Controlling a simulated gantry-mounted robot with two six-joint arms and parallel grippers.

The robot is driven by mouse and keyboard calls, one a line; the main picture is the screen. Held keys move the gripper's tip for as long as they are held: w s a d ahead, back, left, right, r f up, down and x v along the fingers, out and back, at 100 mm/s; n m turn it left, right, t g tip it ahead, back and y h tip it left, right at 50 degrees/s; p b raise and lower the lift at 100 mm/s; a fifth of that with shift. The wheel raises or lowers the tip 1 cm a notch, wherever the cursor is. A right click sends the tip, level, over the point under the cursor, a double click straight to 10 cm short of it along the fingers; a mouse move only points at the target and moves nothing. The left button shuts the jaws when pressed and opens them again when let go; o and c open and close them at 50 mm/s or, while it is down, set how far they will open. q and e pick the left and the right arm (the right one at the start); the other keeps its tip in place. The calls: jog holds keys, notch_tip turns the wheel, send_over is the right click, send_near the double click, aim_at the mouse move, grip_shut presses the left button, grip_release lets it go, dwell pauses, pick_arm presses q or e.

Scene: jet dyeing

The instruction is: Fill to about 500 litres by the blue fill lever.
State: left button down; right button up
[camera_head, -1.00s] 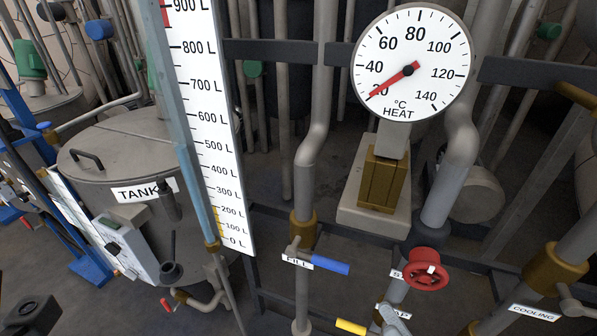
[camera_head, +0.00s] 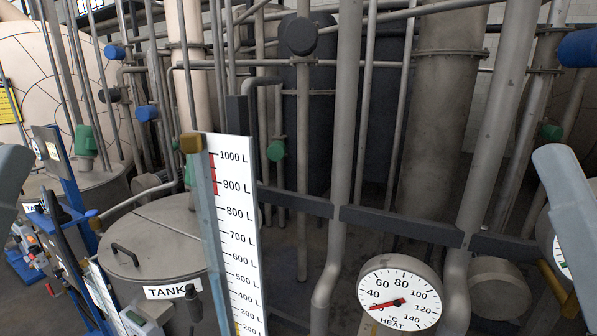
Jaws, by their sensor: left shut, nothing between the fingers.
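The blue fill lever is out of view below the frame. The level scale (camera_head: 237,220) stands upright at the centre left, marked from 1000 L down to about 200 L; its lower end is cut off. The clear sight tube (camera_head: 210,240) runs along its left side; I cannot make out a liquid level in the part shown. The tank (camera_head: 165,235) with its label is left of it. A grey part of my left arm (camera_head: 10,185) enters at the left edge; its shut fingers cannot be made out. A grey link of my right arm (camera_head: 570,205) shows at the right; its gripper is out of view.
Thick vertical pipes (camera_head: 345,150) and a dark horizontal rail (camera_head: 400,225) fill the middle and right. Other vessels and pipes stand behind at the left.

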notch_tip(320, 180, up, 29)
jog(key=p, duration=2.6)
jog(key=shift+r, duration=0.1)
jog(key=shift+d+h, duration=0.1)
jog(key=shift+h, duration=0.2)
